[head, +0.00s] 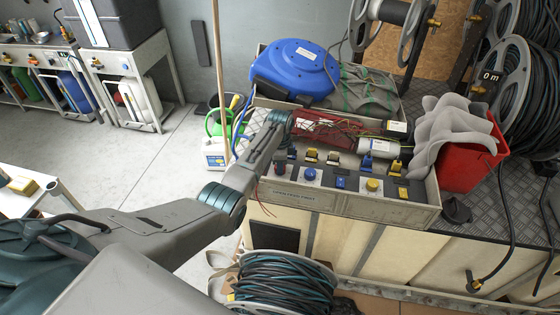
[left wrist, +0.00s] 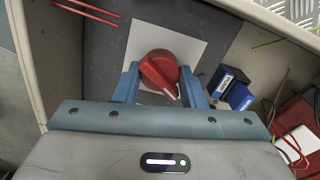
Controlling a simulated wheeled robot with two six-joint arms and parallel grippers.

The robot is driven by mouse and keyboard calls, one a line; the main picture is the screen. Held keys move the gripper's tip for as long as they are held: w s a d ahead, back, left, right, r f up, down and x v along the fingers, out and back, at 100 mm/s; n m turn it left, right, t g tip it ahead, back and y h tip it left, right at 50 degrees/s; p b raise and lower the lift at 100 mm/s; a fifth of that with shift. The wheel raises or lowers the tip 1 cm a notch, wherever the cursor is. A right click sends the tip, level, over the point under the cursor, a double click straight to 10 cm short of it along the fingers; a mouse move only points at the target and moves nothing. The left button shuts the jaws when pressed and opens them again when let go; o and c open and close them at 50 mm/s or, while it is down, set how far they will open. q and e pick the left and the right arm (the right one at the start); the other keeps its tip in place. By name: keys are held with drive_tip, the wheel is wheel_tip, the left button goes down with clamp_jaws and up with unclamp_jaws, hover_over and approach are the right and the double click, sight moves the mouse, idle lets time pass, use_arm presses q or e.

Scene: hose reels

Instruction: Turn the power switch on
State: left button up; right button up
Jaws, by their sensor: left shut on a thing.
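The power switch is a red rotary knob (left wrist: 159,70) with a white pointer line, mounted on a white plate (left wrist: 185,44) on a dark panel. Its pointer line slants toward the lower right in the left wrist view. The blue fingers of my left gripper (left wrist: 158,80) sit on both sides of the knob and are shut on it. In the head view my left gripper (head: 281,160) is at the left end of the control box (head: 330,199), and the arm mostly hides the knob there. My right gripper is not in view.
Blue blocks (left wrist: 229,84) sit close right of the knob in the left wrist view. The box holds several other buttons, such as a yellow one (head: 373,184). A blue hose reel (head: 297,68) is behind it, a red bin (head: 470,155) to its right.

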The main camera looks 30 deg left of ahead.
use_arm(q)
drive_tip(key=m+p, duration=0.1)
drive_tip(key=m, duration=0.4)
drive_tip(key=shift+r+m+p, duration=0.2)
drive_tip(key=shift+m+p, duration=0.1)
drive_tip(key=shift+p, duration=0.05)
drive_tip(key=m+p, duration=0.1)
drive_tip(key=m, duration=0.4)
drive_tip(key=shift+w+m, duration=0.1)
drive_tip(key=shift+m, duration=0.2)
drive_tip(key=o, duration=1)
drive_tip(key=shift+f, duration=0.1)
wheel_tip(320, 180, up, 11)
drive_tip(key=b, duration=0.1)
drive_tip(key=shift+f, duration=0.1)
